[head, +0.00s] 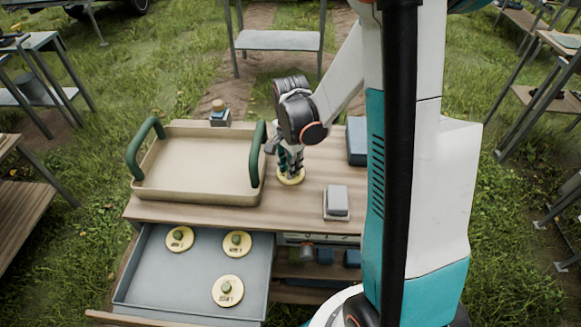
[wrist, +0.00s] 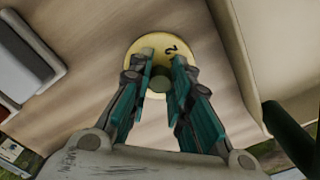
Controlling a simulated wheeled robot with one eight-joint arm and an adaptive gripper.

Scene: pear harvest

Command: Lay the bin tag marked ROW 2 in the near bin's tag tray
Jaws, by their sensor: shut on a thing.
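My gripper (head: 290,166) points down over the wooden bench top, right of the tan tray. It is shut on the green knob of a round yellow tag (head: 291,178). The tag also shows in the wrist view (wrist: 149,47), under the teal fingers (wrist: 160,75), with a "2" visible on its face; the rest of its lettering is hidden. I cannot tell if the tag touches the bench or hangs just above it. Three similar tags (head: 180,239), (head: 237,243), (head: 227,290) lie in the open grey drawer (head: 140,290); their lettering is too small to read surely.
A tan tray (head: 200,186) with green upright handles stands left of my gripper. A grey block on a pale base (head: 337,203) sits to the right, a blue box (head: 357,141) behind it. A small jar-like object (head: 220,115) stands at the back. Bare bench lies in front of my gripper.

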